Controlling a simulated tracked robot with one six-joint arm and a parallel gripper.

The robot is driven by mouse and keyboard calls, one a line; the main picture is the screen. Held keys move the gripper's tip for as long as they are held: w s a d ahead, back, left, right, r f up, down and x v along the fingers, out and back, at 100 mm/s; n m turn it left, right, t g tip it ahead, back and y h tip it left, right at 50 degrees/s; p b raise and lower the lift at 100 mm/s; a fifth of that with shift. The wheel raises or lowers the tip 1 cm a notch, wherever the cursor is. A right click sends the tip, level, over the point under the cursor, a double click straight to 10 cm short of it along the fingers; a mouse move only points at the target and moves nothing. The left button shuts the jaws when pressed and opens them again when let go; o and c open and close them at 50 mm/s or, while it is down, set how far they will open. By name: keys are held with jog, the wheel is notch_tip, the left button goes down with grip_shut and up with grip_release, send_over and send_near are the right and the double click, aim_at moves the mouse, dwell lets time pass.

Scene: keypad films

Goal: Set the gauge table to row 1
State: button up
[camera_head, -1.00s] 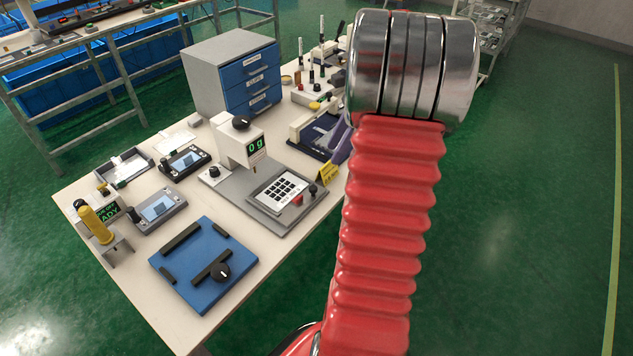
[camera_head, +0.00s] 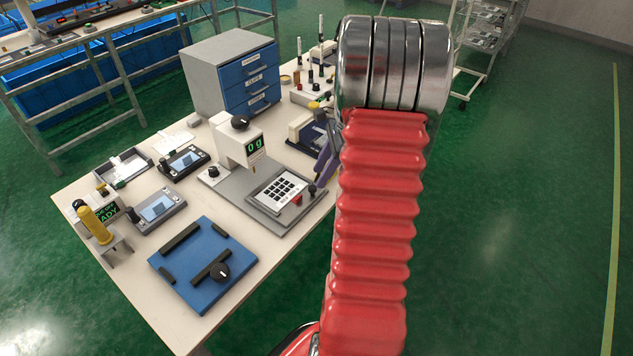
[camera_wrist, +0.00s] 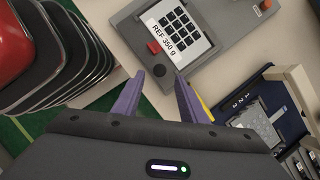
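The gauge table, a grey base (camera_head: 277,226) with a pale upright head and a green "0 g" display (camera_head: 254,146), stands on the bench. Its keypad film (camera_head: 277,191) is a white sheet with a grid of black keys; in the wrist view the film (camera_wrist: 177,34) reads "REF 350 g". A red block (camera_wrist: 153,47) and a small black knob (camera_wrist: 160,70) sit at its near edge. My gripper (camera_wrist: 159,76) is open, its purple fingertips apart on either side of the knob; contact cannot be told. A black knob (camera_head: 213,171) stands at the base's left. No row mark is readable.
A blue fixture plate (camera_head: 190,292) with black bars and a knob lies in front. Handheld devices (camera_head: 160,206) stand at left, a drawer cabinet (camera_head: 205,80) behind. A dark blue holder (camera_wrist: 262,92) is close to the right finger.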

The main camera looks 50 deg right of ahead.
aim_at(313, 187)
jog(key=shift+x, duration=2.4)
jog(key=shift+c, duration=0.5)
grip_shut()
